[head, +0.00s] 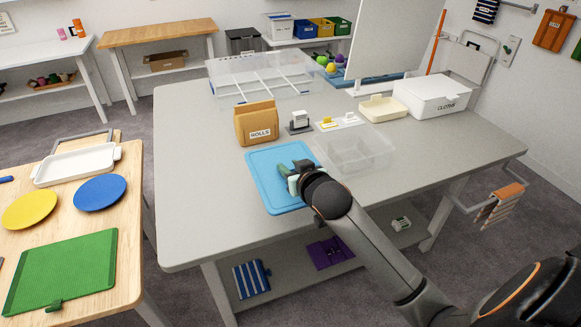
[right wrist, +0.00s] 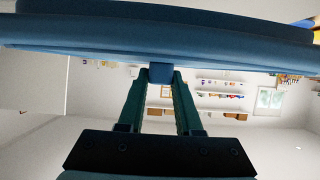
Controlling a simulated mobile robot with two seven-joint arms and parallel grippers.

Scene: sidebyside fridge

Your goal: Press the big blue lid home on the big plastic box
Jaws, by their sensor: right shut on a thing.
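The big blue lid (head: 268,165) is a flat light-blue rectangle with a raised rim, left of the open clear plastic box (head: 372,157) on the grey table. My right gripper (head: 296,170) is over the lid's right part. In the right wrist view, my right gripper (right wrist: 161,80) is shut on a small blue tab of the lid (right wrist: 160,34), whose edge spans the top of the picture. The lid is beside the box, not over it; I cannot tell its height above the table. My left gripper is not in view.
A brown ROLLS bag (head: 257,123) stands behind the lid. Small white items (head: 338,121) and a cream tray (head: 382,108) lie behind the box. A large clear divided case (head: 225,85) is farther back. The table's front left is bare.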

